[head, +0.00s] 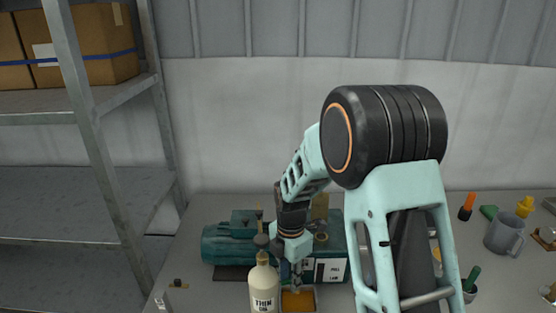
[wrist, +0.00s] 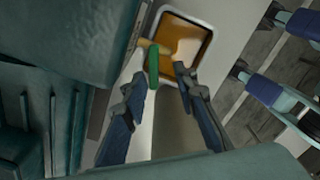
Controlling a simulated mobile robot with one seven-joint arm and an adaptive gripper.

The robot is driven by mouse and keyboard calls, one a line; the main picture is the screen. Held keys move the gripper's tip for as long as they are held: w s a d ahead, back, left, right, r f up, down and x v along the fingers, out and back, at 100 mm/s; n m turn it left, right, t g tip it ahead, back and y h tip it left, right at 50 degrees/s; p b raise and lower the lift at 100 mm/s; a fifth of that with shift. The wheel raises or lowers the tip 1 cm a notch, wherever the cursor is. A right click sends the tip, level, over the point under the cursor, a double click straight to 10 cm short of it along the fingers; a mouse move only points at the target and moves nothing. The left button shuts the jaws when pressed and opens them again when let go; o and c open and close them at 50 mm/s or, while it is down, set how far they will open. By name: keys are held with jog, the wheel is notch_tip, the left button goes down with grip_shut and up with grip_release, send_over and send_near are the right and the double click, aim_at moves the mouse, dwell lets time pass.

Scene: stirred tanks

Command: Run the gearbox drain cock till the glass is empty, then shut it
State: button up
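The teal gearbox (head: 336,232) stands on the bench behind my gripper (head: 297,272). Its front carries a white plate (head: 333,270) with dark marks and small lettering; the level in the glass is too small to read. In the wrist view, the drain cock shows a green lever (wrist: 153,68) and a brass part (wrist: 147,45) beside the gearbox wall. My gripper (wrist: 160,75) is open, with the lever between its fingers, closer to the left one; contact is not clear. A tray (wrist: 211,38) holding amber oil lies beyond the fingertips, below the cock; it also shows in the head view (head: 315,303).
A cream bottle (head: 263,287) lettered as thin oil stands left of my gripper, close to it. A teal motor (head: 225,243) adjoins the gearbox. A grey mug (head: 504,234) and small coloured items are at the right. A metal shelf (head: 95,150) stands left.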

notch_tip(320, 180, up, 11)
jog(key=n, duration=0.2)
jog(key=w+a+r+m+t+y+b, duration=0.1)
jog(key=w+r+m+t, duration=0.4)
jog(key=r+m, duration=0.3)
jog(key=w+a+r+m+t+y+b, duration=0.1)
jog(key=w+r+m+t, duration=0.3)
jog(key=r+m, duration=0.5)
jog(key=shift+w+a+r+m+t+b, duration=0.4)
jog(key=shift+w+m, duration=0.55)
jog(key=shift+m, duration=2.45)
jog(key=shift+f, duration=0.1)
